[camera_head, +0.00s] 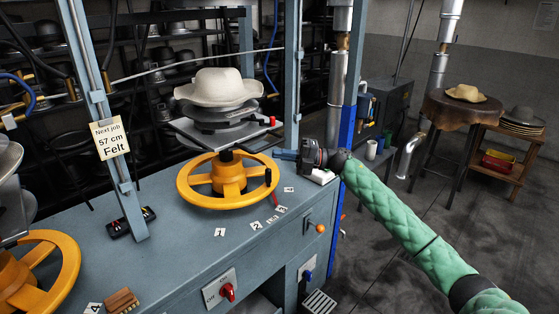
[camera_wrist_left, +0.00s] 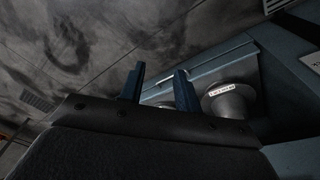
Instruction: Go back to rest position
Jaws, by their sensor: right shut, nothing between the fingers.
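A cream felt hat (camera_head: 218,88) sits on a dark block on the press above a yellow handwheel (camera_head: 228,180). My right arm reaches in from the lower right. Its right gripper (camera_head: 280,154) is shut and empty, to the right of the handwheel and close to the blue post. My left gripper (camera_wrist_left: 160,70) shows only in the left wrist view. Its two fingers stand apart with nothing between them, over the floor, with the bench side nearby. The left arm does not show in the head view.
The blue bench (camera_head: 180,250) carries numbered tags, a second yellow wheel (camera_head: 40,270) at the left and a red knob (camera_head: 228,292). A blue post (camera_head: 347,130) stands by the right gripper. A round table (camera_head: 455,110) with a hat and open floor lie at right.

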